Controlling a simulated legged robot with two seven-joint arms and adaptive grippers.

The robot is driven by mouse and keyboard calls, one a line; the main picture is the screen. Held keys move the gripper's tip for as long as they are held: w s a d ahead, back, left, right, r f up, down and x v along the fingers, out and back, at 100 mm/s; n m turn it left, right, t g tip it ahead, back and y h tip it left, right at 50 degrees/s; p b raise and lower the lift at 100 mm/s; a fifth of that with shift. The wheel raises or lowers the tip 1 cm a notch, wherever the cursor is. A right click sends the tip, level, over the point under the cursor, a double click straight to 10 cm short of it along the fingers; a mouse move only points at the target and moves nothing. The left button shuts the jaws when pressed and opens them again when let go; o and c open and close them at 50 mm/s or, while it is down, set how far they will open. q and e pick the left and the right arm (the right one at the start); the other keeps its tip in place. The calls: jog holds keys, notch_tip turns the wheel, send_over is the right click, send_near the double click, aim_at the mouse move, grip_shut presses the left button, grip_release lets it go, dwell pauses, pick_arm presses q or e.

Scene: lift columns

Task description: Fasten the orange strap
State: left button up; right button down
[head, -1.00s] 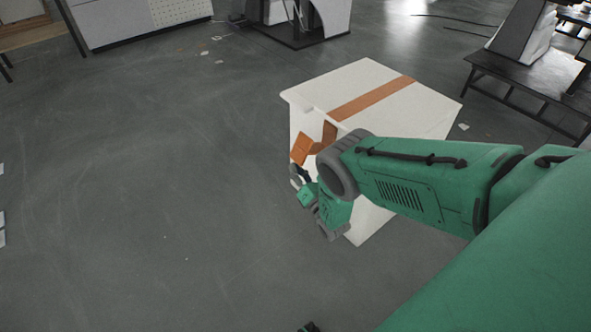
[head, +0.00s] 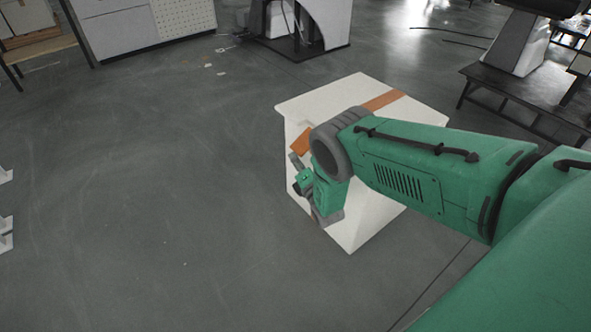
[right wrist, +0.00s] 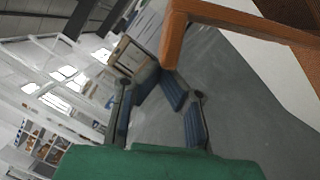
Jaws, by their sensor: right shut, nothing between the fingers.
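The orange strap (head: 384,100) runs across the top of a white box (head: 345,92). Its bent loose end (head: 301,144) sticks out at the box's near left side, partly hidden by my right arm. My right gripper (head: 296,161) is beside that side of the box, just below the loose end. In the right wrist view, the right gripper (right wrist: 162,76) is shut and empty. The orange strap (right wrist: 240,20) shows there at the top, with its bent end close to the fingertips. I cannot tell whether they touch. My left gripper is out of view.
A dark bench (head: 515,97) stands at the right behind the box. A grey cabinet (head: 125,30) and a black-based stand (head: 300,45) are at the back. The floor left of the box is clear.

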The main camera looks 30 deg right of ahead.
aim_at(300, 151)
jog(key=d+r+m, duration=0.1)
jog(key=d+r+m+p, duration=0.1)
jog(key=shift+w+d+r+m+g+p, duration=0.1)
jog(key=shift+d+r+m+g+p, duration=0.05)
jog(key=shift+r+m+g+p, duration=0.2)
jog(key=shift+w+d+r+m+h, duration=0.1)
jog(key=shift+d+r+m+h, duration=0.3)
jog(key=shift+d+m, duration=0.3)
jog(key=shift+d+r+m+g+y+p, duration=0.25)
jog(key=shift+d+r+y+p, duration=0.1)
jog(key=shift+d, duration=0.4)
jog(key=shift+d+r, duration=0.1)
jog(key=shift+w+r, duration=0.1)
